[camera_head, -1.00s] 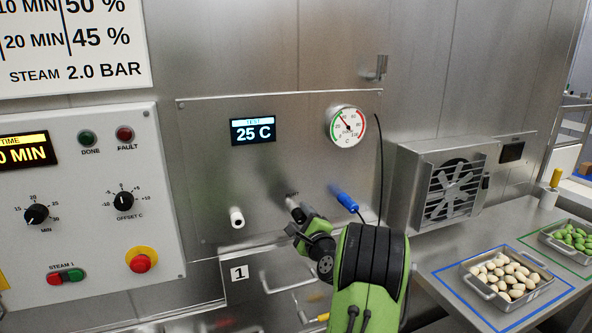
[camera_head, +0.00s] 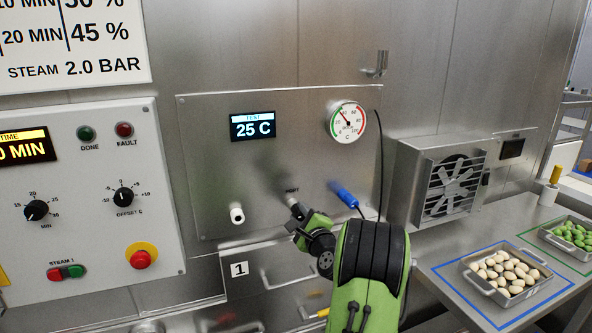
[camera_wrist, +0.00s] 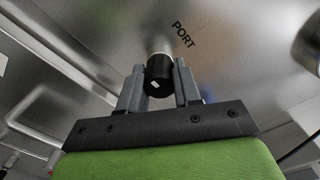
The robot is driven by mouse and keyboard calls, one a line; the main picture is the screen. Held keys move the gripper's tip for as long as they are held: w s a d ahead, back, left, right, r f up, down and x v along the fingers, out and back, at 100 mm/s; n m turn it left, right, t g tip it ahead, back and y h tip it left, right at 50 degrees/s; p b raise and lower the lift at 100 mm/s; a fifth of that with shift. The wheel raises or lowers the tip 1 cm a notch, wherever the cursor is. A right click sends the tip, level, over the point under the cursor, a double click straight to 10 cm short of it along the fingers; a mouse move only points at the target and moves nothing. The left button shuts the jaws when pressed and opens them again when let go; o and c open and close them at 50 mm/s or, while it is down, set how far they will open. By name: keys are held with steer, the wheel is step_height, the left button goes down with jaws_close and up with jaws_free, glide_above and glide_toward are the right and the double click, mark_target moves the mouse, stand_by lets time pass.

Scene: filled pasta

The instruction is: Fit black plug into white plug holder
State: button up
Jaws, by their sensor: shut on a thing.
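The black plug (camera_wrist: 158,74) is between the two fingers of my gripper (camera_wrist: 160,88) in the wrist view. A pale metallic piece shows beyond the plug, below the word PORT on the steel panel. I cannot tell whether its tip touches the panel. In the head view my gripper (camera_head: 300,214) is in front of the panel's lower middle, and the plug is a small dark shape there. The white plug holder (camera_head: 237,214) is a short white cylinder with a dark opening, sticking out of the panel to the left of my gripper. I do not make it out in the wrist view.
A blue plug (camera_head: 343,194) with a black cable (camera_head: 381,150) is on the panel to the right of my gripper. Drawer handles (camera_head: 290,282) stick out below. A fan box (camera_head: 447,185) and trays of pasta (camera_head: 506,275) stand farther right.

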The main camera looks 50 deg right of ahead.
steer(key=shift+s+a+b, duration=0.3)
steer(key=shift+s+b, duration=0.15)
steer(key=shift+s, duration=0.1)
stand_by(0.5)
steer(key=b+v, duration=0.3)
steer(key=v, duration=0.2)
steer(key=shift+s+a+b, duration=0.15)
steer(key=shift+s+b, duration=0.15)
steer(key=shift+b, duration=0.1)
stand_by(0.6)
